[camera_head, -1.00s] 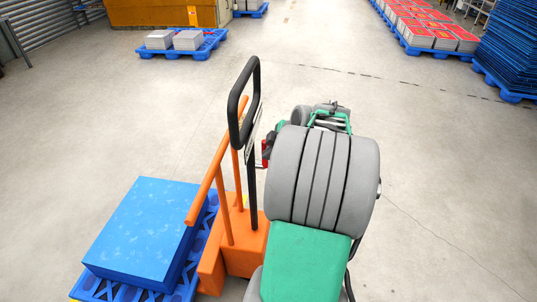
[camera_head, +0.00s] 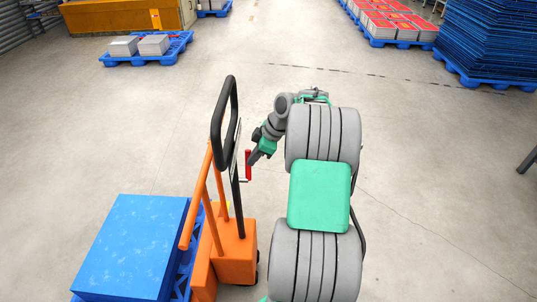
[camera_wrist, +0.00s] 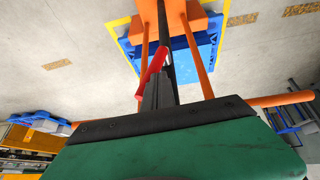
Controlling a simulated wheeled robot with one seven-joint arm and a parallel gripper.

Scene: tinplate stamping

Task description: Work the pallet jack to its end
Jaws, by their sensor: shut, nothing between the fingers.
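The orange pallet jack (camera_head: 237,250) stands at the lower middle of the head view, with a black loop handle (camera_head: 217,125) rising from it. A small red lever (camera_head: 248,165) is on the handle's right side; it also shows in the wrist view (camera_wrist: 152,66). My gripper (camera_head: 254,158) is shut and empty, right beside the red lever. In the wrist view the dark fingers (camera_wrist: 158,92) overlap the lever's lower part; I cannot tell whether they touch. A blue pallet (camera_head: 185,270) with a blue stack (camera_head: 132,245) stands left of the jack.
A pallet with grey stacks (camera_head: 146,50) is at the back left. A pallet with red-topped stacks (camera_head: 392,25) and a tall blue stack (camera_head: 487,42) are at the back right. The floor between and to the right is clear.

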